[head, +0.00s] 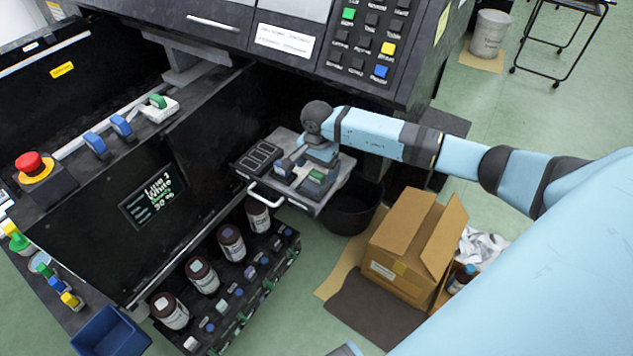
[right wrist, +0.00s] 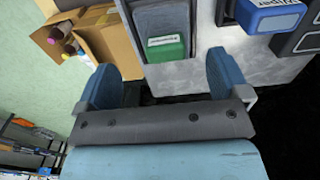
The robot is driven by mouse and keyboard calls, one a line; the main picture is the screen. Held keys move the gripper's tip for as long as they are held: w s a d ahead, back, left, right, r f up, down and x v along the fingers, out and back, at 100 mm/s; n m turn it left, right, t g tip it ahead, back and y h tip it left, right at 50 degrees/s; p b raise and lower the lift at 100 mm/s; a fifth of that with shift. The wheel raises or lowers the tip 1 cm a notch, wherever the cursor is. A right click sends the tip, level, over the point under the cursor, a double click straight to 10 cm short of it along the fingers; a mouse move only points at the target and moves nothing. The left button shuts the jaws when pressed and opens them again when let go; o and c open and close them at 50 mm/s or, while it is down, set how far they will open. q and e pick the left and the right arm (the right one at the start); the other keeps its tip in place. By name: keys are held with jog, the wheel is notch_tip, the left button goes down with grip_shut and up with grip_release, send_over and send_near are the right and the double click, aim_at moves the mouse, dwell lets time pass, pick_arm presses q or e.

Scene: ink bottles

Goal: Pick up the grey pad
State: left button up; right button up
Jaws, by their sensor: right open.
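My right gripper (head: 313,160) is over a grey tray (head: 300,203) in front of the machine. In the right wrist view its two blue fingers (right wrist: 163,80) are spread with nothing between them. Just beyond them, a green block with a white label (right wrist: 165,48) sits in a dark grey recess (right wrist: 160,18) on the light grey tray. A blue labelled block (right wrist: 270,14) is at the upper right. A dark grey block (right wrist: 303,36) is beside it, cut by the edge. I cannot tell for certain which part is the grey pad. My left gripper is out of view.
A black slotted holder (head: 258,158) is on the tray's left. A black bucket (head: 352,206) stands below it. An open cardboard box (head: 405,250) is to the right. Brown bottles (head: 232,242) stand in a black rack. The machine's button panel (head: 365,42) overhangs behind my arm.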

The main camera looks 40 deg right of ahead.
aim_at(315, 175)
jog(key=f, duration=0.5)
jog(key=shift+w+a, duration=0.2)
jog(key=shift+a, duration=0.05)
jog(key=c, duration=1)
jog(key=shift+r, duration=0.1)
jog(key=shift+c, duration=0.2)
notch_tip(315, 175, up, 20)
jog(key=shift+p, duration=0.4)
